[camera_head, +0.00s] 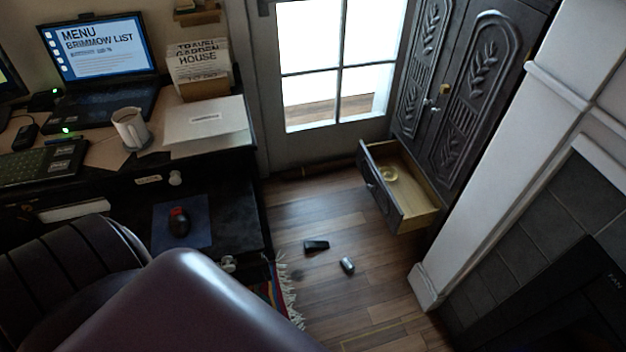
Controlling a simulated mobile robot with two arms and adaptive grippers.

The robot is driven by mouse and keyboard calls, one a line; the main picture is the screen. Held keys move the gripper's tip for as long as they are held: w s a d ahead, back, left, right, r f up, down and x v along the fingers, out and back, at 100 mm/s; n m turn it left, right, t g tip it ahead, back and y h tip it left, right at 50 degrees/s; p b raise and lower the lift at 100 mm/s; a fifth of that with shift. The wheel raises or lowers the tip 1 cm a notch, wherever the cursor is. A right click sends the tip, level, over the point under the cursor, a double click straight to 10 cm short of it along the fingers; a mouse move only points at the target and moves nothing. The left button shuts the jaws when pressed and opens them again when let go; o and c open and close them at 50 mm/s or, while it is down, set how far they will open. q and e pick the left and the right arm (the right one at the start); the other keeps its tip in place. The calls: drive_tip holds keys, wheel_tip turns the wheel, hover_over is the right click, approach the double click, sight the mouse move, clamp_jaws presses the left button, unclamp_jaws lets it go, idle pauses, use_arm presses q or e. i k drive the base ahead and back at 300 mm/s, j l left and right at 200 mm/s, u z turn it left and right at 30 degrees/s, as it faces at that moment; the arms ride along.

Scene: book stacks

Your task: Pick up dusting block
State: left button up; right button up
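Two small objects lie on the wooden floor in front of the glass door. One is a flat black block (316,246), which may be the dusting block; I cannot tell for certain at this size. The other is a small grey rounded object (347,265) just to its right and nearer to me. The two lie apart, with bare floor between them. Neither of my grippers is in view.
A dark carved cabinet (455,85) has its lower drawer (409,221) pulled out over the floor. A cluttered desk (215,170) stands left. A dark chair (75,260) and a fringed rug (283,290) are near. A white-framed fireplace (500,180) bounds the right. Floor between is open.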

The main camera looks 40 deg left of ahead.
sight(346, 263)
drive_tip(key=u, duration=0.7)
